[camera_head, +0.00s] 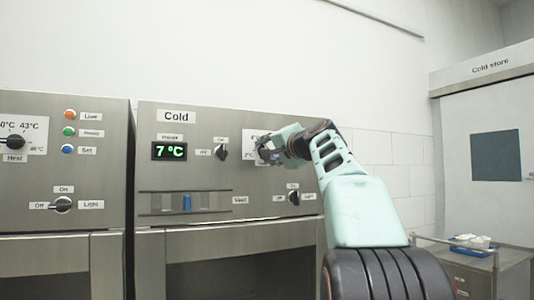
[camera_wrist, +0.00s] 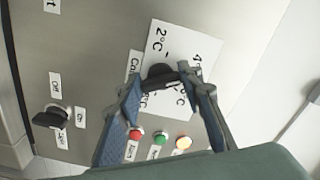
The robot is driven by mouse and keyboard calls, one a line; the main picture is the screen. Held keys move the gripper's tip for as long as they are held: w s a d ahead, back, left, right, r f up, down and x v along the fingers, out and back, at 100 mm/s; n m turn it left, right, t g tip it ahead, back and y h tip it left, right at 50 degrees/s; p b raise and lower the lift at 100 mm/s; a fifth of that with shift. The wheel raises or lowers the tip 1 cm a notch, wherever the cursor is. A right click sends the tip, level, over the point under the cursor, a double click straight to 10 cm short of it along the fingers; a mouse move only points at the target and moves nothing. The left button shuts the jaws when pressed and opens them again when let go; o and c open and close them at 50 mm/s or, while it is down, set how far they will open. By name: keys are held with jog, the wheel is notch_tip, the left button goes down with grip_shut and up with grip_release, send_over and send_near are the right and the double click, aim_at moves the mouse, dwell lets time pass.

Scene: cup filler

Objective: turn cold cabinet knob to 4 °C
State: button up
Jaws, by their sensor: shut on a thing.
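The cold cabinet (camera_head: 220,125) has a green display (camera_head: 169,151) reading 7 °C. Its black temperature knob (camera_wrist: 160,71) sits on a white dial plate (camera_wrist: 168,45) with °C marks; 2 °C and part of a 4 show in the wrist view. My gripper (camera_wrist: 166,80) has its fingers on either side of the knob and is shut on it. In the head view my gripper (camera_head: 268,151) covers the knob and much of the plate (camera_head: 250,137). I cannot tell which mark the knob points to.
Another Cold knob (camera_head: 221,151) and a lower knob (camera_head: 294,194) are close by on the panel. Red (camera_wrist: 135,134), green and orange lights are near the fingers. A heat cabinet (camera_head: 60,180) stands left, a trolley (camera_head: 480,265) lower right.

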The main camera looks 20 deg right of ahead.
jog(key=o, duration=1.2)
jog(key=shift+c, duration=0.2)
jog(key=shift+s, duration=0.15)
jog(key=s, duration=1.1)
jog(key=shift+s+d, duration=0.2)
jog(key=shift+s, duration=0.15)
